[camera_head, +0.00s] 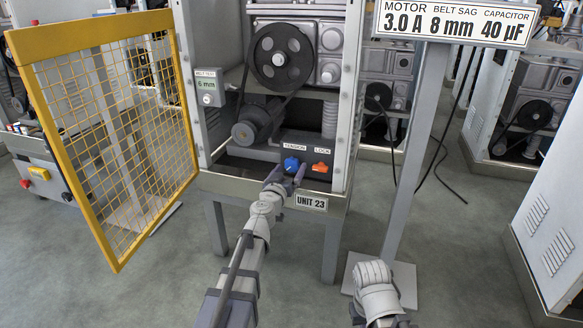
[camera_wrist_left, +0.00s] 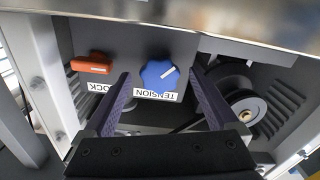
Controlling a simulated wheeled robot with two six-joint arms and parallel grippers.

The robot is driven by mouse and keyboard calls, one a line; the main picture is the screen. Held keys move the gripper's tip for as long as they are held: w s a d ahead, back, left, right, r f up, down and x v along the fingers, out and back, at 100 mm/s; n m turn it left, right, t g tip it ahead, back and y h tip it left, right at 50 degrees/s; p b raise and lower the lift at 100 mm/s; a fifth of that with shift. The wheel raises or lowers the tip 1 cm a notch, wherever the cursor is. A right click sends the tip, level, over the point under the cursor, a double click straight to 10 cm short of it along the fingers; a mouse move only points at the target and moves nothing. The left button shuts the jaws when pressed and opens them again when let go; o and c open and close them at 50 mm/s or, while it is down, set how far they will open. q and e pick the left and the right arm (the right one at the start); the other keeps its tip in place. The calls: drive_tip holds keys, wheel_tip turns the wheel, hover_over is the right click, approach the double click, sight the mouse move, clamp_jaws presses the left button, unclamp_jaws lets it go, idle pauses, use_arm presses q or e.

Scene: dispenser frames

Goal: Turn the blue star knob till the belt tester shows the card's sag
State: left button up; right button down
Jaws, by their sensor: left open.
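The blue star knob (camera_head: 291,164), marked TENSION, sits on the dark control box under the motor. It also shows in the left wrist view (camera_wrist_left: 159,75), its white pointer line tilted. My left gripper (camera_head: 286,173) is open in front of the knob, with one finger to each side of it in the left wrist view; I cannot tell whether they touch it. The belt tester (camera_head: 208,86) on the left post reads 6 mm in green. The card (camera_head: 453,24) gives a belt sag of 8 mm. My right arm shows low at the right; its gripper is out of view.
An orange LOCK handle (camera_head: 319,168) sits close beside the knob, also seen in the left wrist view (camera_wrist_left: 92,65). The yellow mesh guard door (camera_head: 108,43) stands open at left. A grey post carries the card. The belt pulley (camera_head: 282,58) is above.

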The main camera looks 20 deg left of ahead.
use_arm(q)
drive_tip(key=shift+w, duration=1.1)
drive_tip(key=c, duration=1.4)
